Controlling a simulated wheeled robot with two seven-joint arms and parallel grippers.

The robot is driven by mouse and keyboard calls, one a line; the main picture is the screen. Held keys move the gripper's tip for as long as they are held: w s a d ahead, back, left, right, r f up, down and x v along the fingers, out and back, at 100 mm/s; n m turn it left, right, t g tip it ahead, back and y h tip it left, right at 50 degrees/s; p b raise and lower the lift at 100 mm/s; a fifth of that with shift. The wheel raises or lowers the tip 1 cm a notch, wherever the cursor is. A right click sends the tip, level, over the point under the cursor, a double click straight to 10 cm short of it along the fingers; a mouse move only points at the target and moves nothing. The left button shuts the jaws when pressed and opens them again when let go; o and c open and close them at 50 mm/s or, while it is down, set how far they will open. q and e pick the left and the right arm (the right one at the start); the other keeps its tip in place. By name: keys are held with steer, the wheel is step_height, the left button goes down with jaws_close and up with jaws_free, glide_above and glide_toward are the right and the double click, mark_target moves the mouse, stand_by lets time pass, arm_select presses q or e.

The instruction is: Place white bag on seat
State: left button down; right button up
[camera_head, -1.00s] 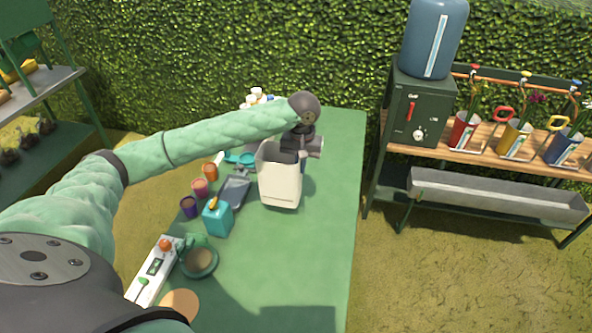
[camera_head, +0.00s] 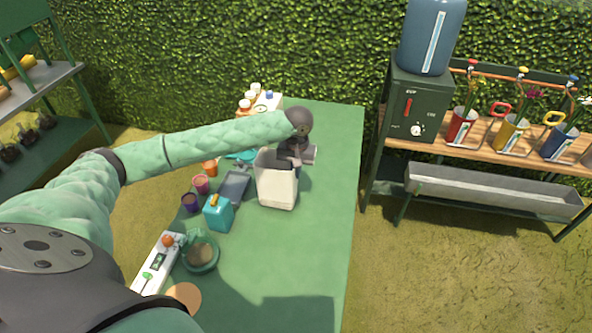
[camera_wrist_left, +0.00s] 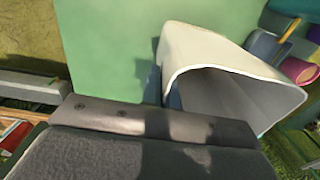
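The white bag (camera_head: 278,188) is an upright, open-topped pouch over the green table, and its open mouth also shows in the wrist view (camera_wrist_left: 185,50). My left gripper (camera_head: 292,158) is at the bag's upper rim and appears shut on it. In the wrist view the dark gripper (camera_wrist_left: 160,125) covers the near edge of the bag, so the contact itself is hidden. I cannot tell whether the bag's bottom touches the table. No seat is recognisable in these views. My right gripper is not in view.
The green table (camera_head: 315,240) is clear on its right side. A teal box (camera_head: 219,215), small cups, a green bowl (camera_head: 201,254) and a white device (camera_head: 158,264) line its left. A dispenser (camera_head: 417,112) and a wooden shelf with planters stand right.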

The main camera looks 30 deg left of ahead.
arm_select(q)
steer(key=c, duration=1.7)
jaws_free()
steer(key=shift+f, duration=0.1)
